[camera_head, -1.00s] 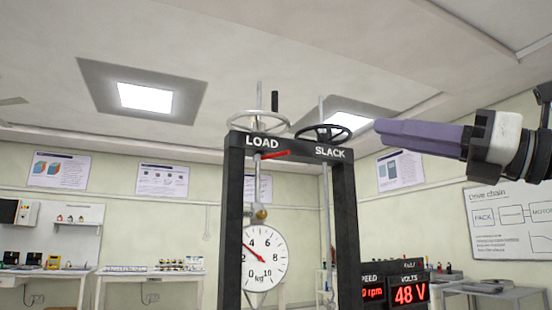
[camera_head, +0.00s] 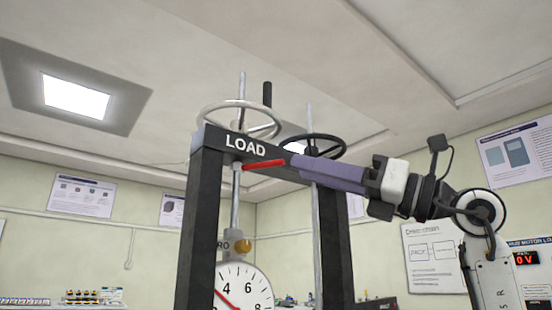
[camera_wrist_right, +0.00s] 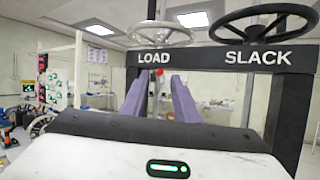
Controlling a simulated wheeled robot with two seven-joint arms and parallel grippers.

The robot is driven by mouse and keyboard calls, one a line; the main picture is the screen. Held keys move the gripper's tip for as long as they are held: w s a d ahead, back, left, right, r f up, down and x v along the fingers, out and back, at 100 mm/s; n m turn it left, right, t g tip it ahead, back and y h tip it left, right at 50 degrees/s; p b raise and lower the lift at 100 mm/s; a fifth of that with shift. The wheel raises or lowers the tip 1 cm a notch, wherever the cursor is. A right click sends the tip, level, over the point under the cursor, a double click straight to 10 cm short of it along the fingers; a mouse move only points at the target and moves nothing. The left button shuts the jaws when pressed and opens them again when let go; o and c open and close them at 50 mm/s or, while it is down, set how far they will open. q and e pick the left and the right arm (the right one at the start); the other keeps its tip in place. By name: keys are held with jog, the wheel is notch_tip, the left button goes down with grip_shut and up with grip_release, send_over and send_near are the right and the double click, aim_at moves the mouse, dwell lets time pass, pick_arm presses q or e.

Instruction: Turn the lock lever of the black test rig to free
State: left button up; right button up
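The black test rig (camera_head: 200,235) stands upright in the head view, with a crossbar marked LOAD. The red lock lever (camera_head: 264,164) sticks out to the right just under the crossbar. In the right wrist view the lever shows only as a small red spot (camera_wrist_right: 159,70) between the finger ends. My right gripper (camera_head: 295,165) points left, with its purple tips close to the lever's free end. In the wrist view its two fingers (camera_wrist_right: 158,82) are apart with nothing gripped. Whether they touch the lever I cannot tell. My left gripper is not in view.
A pale handwheel (camera_head: 241,117) and a black handwheel (camera_head: 318,146) sit above the crossbar. A dial (camera_head: 240,291) and a brass ball (camera_head: 242,246) hang inside the frame. The rig's right post (camera_head: 334,245) stands below my right gripper.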

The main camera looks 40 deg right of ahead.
aim_at(280, 163)
jog(key=p+x, duration=0.1)
jog(key=x, duration=0.5)
jog(key=shift+w+a, duration=0.2)
jog(key=shift+w, duration=0.1)
jog(key=shift+c, duration=0.3)
grip_shut()
